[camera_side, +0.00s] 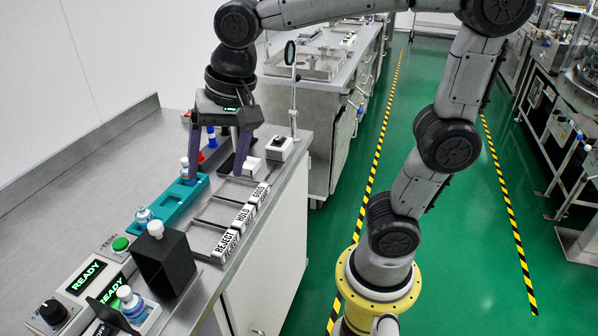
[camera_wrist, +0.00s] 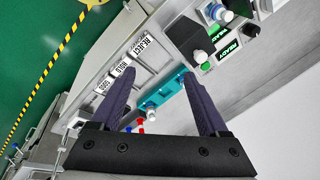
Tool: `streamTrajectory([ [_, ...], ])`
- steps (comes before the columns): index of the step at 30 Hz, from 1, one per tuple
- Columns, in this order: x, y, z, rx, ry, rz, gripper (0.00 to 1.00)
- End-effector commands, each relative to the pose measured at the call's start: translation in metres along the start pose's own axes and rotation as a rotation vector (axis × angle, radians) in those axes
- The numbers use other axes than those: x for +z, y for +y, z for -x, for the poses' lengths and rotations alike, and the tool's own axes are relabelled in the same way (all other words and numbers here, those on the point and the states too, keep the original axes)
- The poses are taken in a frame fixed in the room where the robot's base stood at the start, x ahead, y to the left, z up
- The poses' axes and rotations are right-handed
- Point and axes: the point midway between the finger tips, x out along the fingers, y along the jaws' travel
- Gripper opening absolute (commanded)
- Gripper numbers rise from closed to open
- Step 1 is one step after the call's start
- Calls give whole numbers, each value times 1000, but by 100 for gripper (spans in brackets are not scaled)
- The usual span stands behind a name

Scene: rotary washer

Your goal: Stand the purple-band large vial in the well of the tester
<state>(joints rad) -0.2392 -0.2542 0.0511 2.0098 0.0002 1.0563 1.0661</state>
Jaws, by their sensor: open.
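My gripper (camera_side: 214,178) is open and empty, its dark purple fingers pointing down above the far end of the teal rack (camera_side: 172,203). Two vials with white caps and bluish bodies stand in the rack: a far vial (camera_side: 185,167) close to one finger, and a near vial (camera_side: 143,215). In the wrist view the far vial (camera_wrist: 152,108) shows between the spread fingers (camera_wrist: 157,76). A third white-capped vial (camera_side: 127,297) stands in a unit at the front. Units with green READY displays (camera_side: 86,277) stand nearby; I cannot tell which holds the tester's well.
A black box (camera_side: 164,264) with a white knob stands beside the rack's near end. Trays labelled REJECT, HOLD and GOOD (camera_side: 243,217) line the bench's right edge. A lens stand (camera_side: 293,90) and small red and blue items (camera_side: 211,137) are behind my gripper. The bench's left side is clear.

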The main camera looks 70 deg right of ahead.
Motion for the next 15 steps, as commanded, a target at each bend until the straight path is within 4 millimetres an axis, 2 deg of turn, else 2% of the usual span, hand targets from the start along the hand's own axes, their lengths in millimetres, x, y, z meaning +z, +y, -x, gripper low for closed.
streamTrajectory([
  [1, 1, 21, 6, -20, 24, 83, 78],
  [6, 12, 80, 10, -53, 112, 415, 78],
  [10, 22, 114, 6, -52, 177, 627, 78],
  [15, 32, 138, -1, -37, 226, 795, 78],
])
